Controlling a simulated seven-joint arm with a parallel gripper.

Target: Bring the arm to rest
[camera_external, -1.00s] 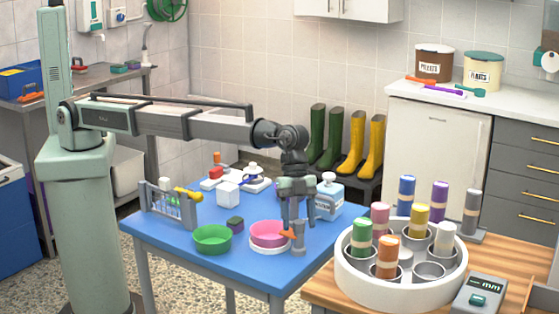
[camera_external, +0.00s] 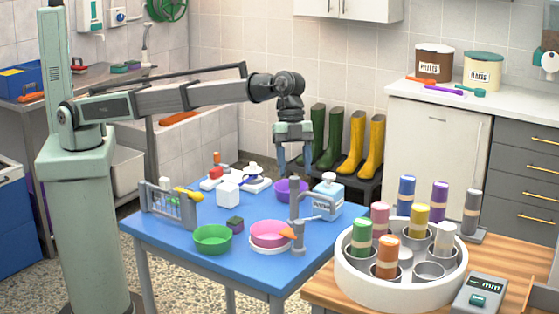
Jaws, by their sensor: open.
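My gripper (camera_external: 294,163) hangs pointing down above the back right of the blue table (camera_external: 180,247). Its two fingers are apart with nothing seen between them. It is in the air above a purple bowl (camera_external: 291,187) and up and left of a white bottle with a blue label (camera_external: 328,190). My arm reaches across from the left, well above the table.
A green bowl (camera_external: 212,239), a white cube (camera_external: 228,194) and a test-tube rack (camera_external: 170,204) stand to the left. A white round carousel (camera_external: 395,290) holds several coloured rolls at right.

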